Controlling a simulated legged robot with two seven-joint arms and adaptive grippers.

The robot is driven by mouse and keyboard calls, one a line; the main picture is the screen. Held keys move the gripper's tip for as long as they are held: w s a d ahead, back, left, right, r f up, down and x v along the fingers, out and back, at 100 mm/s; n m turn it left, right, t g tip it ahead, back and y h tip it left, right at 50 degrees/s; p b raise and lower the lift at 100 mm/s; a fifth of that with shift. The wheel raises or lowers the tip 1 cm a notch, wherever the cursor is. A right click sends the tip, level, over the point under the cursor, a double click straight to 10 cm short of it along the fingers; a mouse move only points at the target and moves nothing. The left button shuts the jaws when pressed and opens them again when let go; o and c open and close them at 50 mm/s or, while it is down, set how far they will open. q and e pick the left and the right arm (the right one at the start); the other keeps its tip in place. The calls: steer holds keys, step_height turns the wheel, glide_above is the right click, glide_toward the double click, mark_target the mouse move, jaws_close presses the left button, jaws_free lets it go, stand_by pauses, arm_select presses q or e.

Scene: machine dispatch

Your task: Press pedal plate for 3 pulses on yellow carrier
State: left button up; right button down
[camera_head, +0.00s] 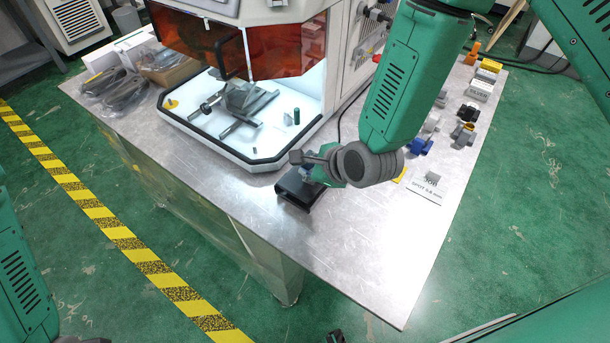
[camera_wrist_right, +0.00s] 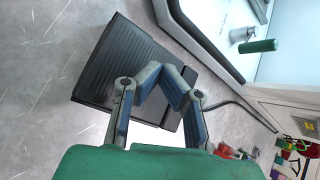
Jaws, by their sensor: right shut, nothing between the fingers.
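The black ridged pedal plate (camera_head: 297,188) lies on the metal table in front of the machine; it also shows in the right wrist view (camera_wrist_right: 116,62). My right gripper (camera_head: 308,172) is shut and empty at the pedal. In the right wrist view its fingertips (camera_wrist_right: 164,84) overlap the plate's surface; I cannot tell whether they touch it. A small dark piece at the bottom edge of the head view may be the tip of my left gripper (camera_head: 335,337); its jaws are not clear. Yellow parts show on the table, but which one is the yellow carrier I cannot tell.
The white machine (camera_head: 245,158) with an orange shield stands behind the pedal, with a grey fixture (camera_head: 240,98) and a green cylinder (camera_head: 296,116) inside. A job card (camera_head: 425,190) and several small parts line the right side. The table's front right is clear.

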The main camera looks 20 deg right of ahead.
steer(key=r+p, duration=0.4)
steer(key=r, duration=0.1)
steer(key=shift+w+d+r, duration=0.1)
steer(key=shift+w+d, duration=0.1)
stand_by(0.4)
stand_by(1.5)
step_height(320, 180, up, 4)
steer(key=p, duration=0.9)
steer(key=shift+w+d+f, duration=0.15)
steer(key=shift+f, duration=0.05)
steer(key=shift+f, duration=0.1)
